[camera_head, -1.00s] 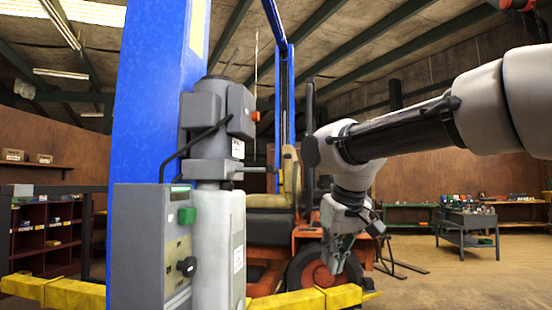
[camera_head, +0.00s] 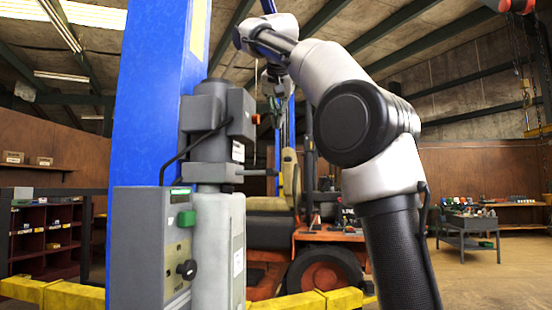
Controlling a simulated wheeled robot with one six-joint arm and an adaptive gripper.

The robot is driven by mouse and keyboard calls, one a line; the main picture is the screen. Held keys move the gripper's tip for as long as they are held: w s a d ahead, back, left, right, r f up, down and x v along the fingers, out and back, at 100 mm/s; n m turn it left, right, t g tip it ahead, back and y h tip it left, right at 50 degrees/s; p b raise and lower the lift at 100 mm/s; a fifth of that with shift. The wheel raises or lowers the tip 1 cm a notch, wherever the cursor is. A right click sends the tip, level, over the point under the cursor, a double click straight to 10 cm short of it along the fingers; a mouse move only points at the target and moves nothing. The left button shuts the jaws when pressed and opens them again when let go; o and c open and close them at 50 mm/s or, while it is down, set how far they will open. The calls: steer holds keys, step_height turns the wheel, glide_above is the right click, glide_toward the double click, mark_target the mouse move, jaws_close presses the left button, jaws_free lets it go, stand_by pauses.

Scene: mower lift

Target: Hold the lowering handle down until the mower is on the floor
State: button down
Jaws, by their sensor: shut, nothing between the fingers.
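A grey power unit (camera_head: 212,215) stands on the blue lift post (camera_head: 150,110). A short dark lever (camera_head: 258,172) sticks out to the right from its valve block; it looks roughly level and may be the lowering handle. The orange mower (camera_head: 325,238) with a tan seat (camera_head: 289,180) stands behind the post, its front wheel (camera_head: 325,276) partly hidden by a yellow lift arm. Its height above the floor cannot be told. My gripper (camera_head: 274,98) is shut and empty, small in the picture, right of the motor top and above the lever, apparently not touching either.
A grey control box (camera_head: 150,250) with a green button (camera_head: 186,218) and black knob (camera_head: 187,269) is on the post's front. Yellow lift arms (camera_head: 310,302) cross low in front. Shelves (camera_head: 45,225) stand at left, a workbench (camera_head: 468,225) at right. Floor at right is open.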

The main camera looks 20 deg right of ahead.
stand_by(0.3)
glide_above(276, 172)
step_height(276, 172, down, 10)
steer(key=shift+w+d+f, duration=0.1)
steer(key=shift+w+f, duration=0.15)
steer(key=shift+f, duration=0.15)
